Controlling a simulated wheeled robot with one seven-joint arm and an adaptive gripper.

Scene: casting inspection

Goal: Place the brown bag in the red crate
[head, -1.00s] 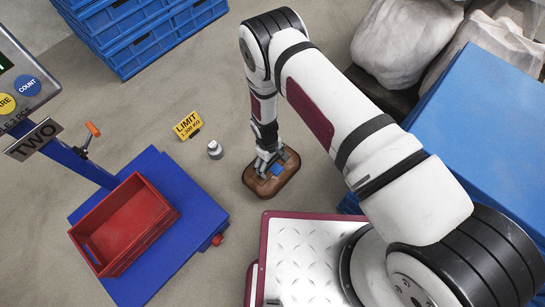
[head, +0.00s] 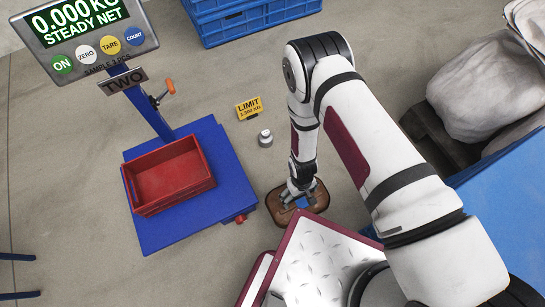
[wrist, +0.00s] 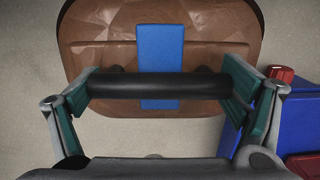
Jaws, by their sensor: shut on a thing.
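The brown bag (head: 280,211) has a blue patch on top and a black handle. In the head view it is low in the middle, right of the blue scale platform. My gripper (head: 298,191) is above it. In the wrist view my gripper (wrist: 160,88) has its teal-padded fingers at both ends of the black handle, and the brown bag (wrist: 215,40) fills the top. I cannot tell how far the bag is from the floor. The red crate (head: 205,187) stands on the scale platform, looks empty, and is left of my gripper.
The blue platform (head: 185,232) has a post and a display (head: 90,22) reading 0.000 kg. A yellow limit sign (head: 248,108) and small metal weight (head: 265,139) stand on the floor. Blue crates (head: 250,20) are at the back, pale sacks (head: 480,90) at the right.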

